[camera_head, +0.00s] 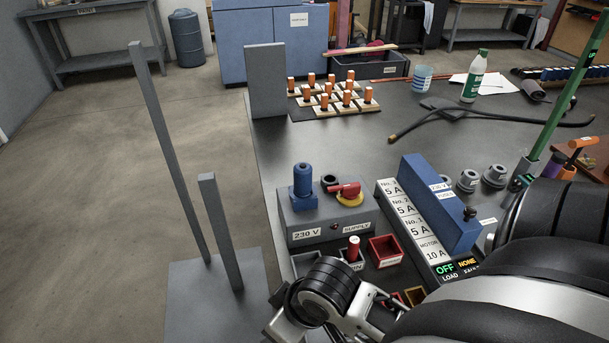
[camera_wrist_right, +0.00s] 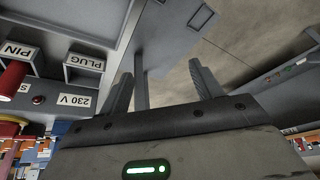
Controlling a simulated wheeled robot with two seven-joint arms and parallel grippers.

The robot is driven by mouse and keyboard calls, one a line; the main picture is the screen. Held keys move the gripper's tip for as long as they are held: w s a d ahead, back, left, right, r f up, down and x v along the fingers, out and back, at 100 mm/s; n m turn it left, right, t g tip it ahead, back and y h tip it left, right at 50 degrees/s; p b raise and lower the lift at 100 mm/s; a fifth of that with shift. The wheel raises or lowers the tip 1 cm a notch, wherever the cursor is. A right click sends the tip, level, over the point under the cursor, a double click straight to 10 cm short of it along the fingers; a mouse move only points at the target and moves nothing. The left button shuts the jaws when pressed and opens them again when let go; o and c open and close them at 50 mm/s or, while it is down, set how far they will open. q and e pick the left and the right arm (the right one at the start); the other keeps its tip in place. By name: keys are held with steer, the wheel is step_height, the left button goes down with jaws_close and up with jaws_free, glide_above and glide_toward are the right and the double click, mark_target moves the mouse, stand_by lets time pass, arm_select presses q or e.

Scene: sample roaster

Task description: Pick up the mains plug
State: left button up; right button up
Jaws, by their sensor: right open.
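A blue upright cylindrical piece (camera_head: 303,178), which looks like the mains plug, stands on the left of the grey supply box (camera_head: 300,220) marked 230 V. It appears seated in the box top. My right gripper (camera_wrist_right: 158,68) is open in the right wrist view, with nothing between its fingers. In the head view my right wrist is low in the middle, in front of the supply box and apart from the blue piece; its fingers are mostly hidden. A compartment labelled PLUG (camera_wrist_right: 89,64) shows in the wrist view, dark inside. My left gripper is out of view.
A red rotary switch (camera_head: 346,189) on a yellow base sits beside the blue piece. A red pin (camera_head: 353,248) and a red bin (camera_head: 386,250) are in front of the box. Two grey posts (camera_head: 165,150) rise at the left. A blue breaker block (camera_head: 440,205) stands right.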

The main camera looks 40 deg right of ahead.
steer(key=w+d+r+g, duration=0.1)
steer(key=w+d, duration=0.2)
steer(key=w, duration=0.4)
steer(key=m+g+h, duration=0.2)
steer(key=m, duration=0.4)
glide_toward(302, 166)
steer(key=f, duration=0.6)
steer(key=w+f, duration=0.1)
steer(key=f, duration=0.2)
steer(key=shift+d+f+b, duration=0.15)
steer(key=shift+d+b, duration=0.1)
steer(key=shift+b, duration=0.05)
step_height(302, 166, down, 5)
steer(key=shift+d+f, duration=0.1)
steer(key=c, duration=1.2)
